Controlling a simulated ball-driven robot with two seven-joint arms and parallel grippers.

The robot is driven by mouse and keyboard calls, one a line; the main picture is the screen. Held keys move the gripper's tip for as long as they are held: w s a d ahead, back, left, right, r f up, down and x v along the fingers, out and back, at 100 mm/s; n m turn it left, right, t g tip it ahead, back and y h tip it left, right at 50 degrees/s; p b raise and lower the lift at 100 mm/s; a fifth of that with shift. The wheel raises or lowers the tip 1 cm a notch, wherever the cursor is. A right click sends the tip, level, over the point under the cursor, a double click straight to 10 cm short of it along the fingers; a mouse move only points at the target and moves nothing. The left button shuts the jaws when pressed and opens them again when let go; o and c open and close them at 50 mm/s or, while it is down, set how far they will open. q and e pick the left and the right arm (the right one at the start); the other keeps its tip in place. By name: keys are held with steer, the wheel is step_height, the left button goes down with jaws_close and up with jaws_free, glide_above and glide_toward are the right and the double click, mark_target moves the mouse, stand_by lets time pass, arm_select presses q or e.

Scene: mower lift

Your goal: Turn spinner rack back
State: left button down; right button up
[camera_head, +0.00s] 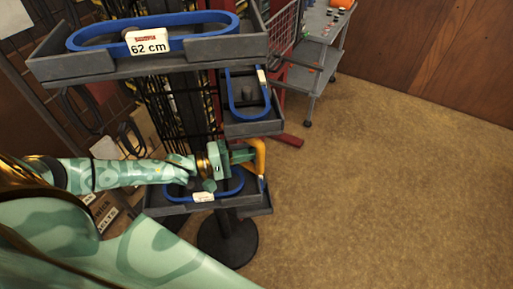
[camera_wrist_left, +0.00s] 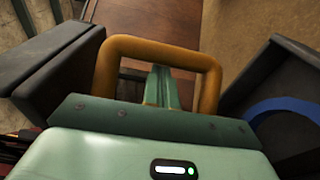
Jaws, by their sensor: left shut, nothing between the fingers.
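The dark spinner rack stands left of centre in the head view, with an upper tray (camera_head: 90,67), a middle tray (camera_head: 252,130) and a lower tray (camera_head: 258,203). A yellow-orange handle (camera_head: 261,158) stands at the right side of the lower tray. My left gripper (camera_head: 244,152) is shut and empty, its fingers beside the handle. In the left wrist view the handle (camera_wrist_left: 160,45) arches around the shut fingers (camera_wrist_left: 162,88); whether they touch it, I cannot tell. My right gripper is not in view.
Blue belts (camera_head: 190,45) lie in the trays; the upper tag (camera_head: 148,42) reads 62 cm. The rack's round base (camera_head: 228,240) rests on tan carpet (camera_head: 390,190). A grey cart (camera_head: 318,55) stands behind. Open floor lies to the right.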

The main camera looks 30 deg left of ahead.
arm_select(q)
steer(key=shift+s+a+m+g+h+b, duration=0.85)
steer(key=shift+s+g, duration=0.5)
steer(key=shift+s, duration=0.55)
steer(key=shift+s+a+m+g+h+b, duration=0.3)
steer(key=shift+s+a+m+g+h, duration=0.3)
steer(key=shift+s+a+m+g, duration=1)
steer(key=shift+s+a+m+g+h+b, duration=0.6)
steer(key=shift+s+g, duration=0.55)
steer(key=shift+s, duration=1.1)
steer(key=shift+d, duration=0.15)
steer(key=shift+s, duration=0.1)
steer(key=b+v, duration=0.1)
steer(key=v, duration=0.4)
steer(key=b+v, duration=0.2)
steer(key=v, duration=0.3)
steer(key=b+v, duration=0.1)
steer(key=v, duration=0.4)
steer(key=shift+a+f+b, duration=0.25)
steer(key=shift+f+b, duration=0.1)
steer(key=shift+b, duration=0.05)
steer(key=shift+s+a+r, duration=0.15)
steer(key=shift+a+r, duration=0.05)
steer(key=shift+a, duration=0.3)
